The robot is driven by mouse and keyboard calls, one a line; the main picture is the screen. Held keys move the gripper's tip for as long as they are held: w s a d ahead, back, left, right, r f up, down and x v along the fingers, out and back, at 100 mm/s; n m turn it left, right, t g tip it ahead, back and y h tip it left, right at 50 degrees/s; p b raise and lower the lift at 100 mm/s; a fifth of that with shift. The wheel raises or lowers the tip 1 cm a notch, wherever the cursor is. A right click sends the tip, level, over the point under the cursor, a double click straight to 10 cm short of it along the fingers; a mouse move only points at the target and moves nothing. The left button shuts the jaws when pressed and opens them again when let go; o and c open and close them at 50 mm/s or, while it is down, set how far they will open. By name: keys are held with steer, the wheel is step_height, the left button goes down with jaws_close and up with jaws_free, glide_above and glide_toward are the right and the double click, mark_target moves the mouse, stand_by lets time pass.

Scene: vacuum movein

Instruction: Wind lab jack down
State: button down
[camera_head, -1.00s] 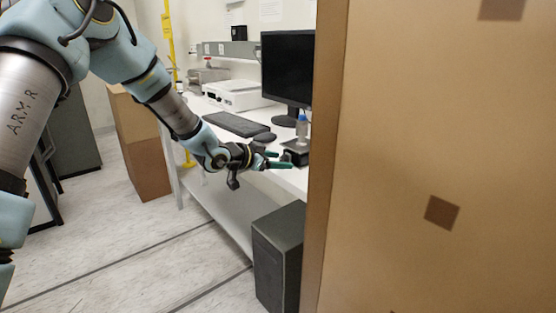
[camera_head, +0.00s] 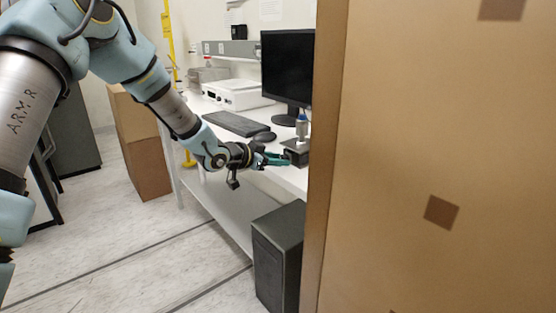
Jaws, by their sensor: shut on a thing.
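The lab jack (camera_head: 297,153) is a small dark device on the white bench, close to the left edge of the large brown panel. A small bottle (camera_head: 302,127) with a blue-grey body stands on top of it. My gripper (camera_head: 284,159) reaches in from the left, its green fingers shut at the near left side of the jack. What they grip is too small to make out; it lies where the jack's knob or handle would be. The jack's right side is close to the panel's edge and partly hidden.
A large brown panel (camera_head: 440,120) fills the right side and blocks the view there. On the bench (camera_head: 215,110) are a keyboard (camera_head: 237,124), a mouse (camera_head: 264,137), a monitor (camera_head: 287,66) and a white device (camera_head: 237,94). A dark computer case (camera_head: 279,255) stands below on the floor.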

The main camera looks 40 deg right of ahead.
steer(key=p, duration=0.2)
steer(key=n+g+p, duration=0.1)
steer(key=p, duration=0.1)
steer(key=shift+w+r, duration=0.15)
steer(key=shift+r, duration=0.2)
steer(key=n+p, duration=0.1)
steer(key=p, duration=0.2)
steer(key=shift+f+n+g, duration=0.1)
steer(key=shift+n+g, duration=0.2)
steer(key=shift+g, duration=0.1)
steer(key=shift+f+n+g+p, duration=0.2)
steer(key=shift+n+g+p, duration=0.1)
steer(key=shift+p, duration=0.3)
steer(key=c, duration=0.5)
jaws_free()
steer(key=shift+a, duration=0.1)
steer(key=b+v, duration=0.3)
steer(key=v, duration=0.7)
steer(key=shift+a+r, duration=0.2)
steer(key=shift+a, duration=0.1)
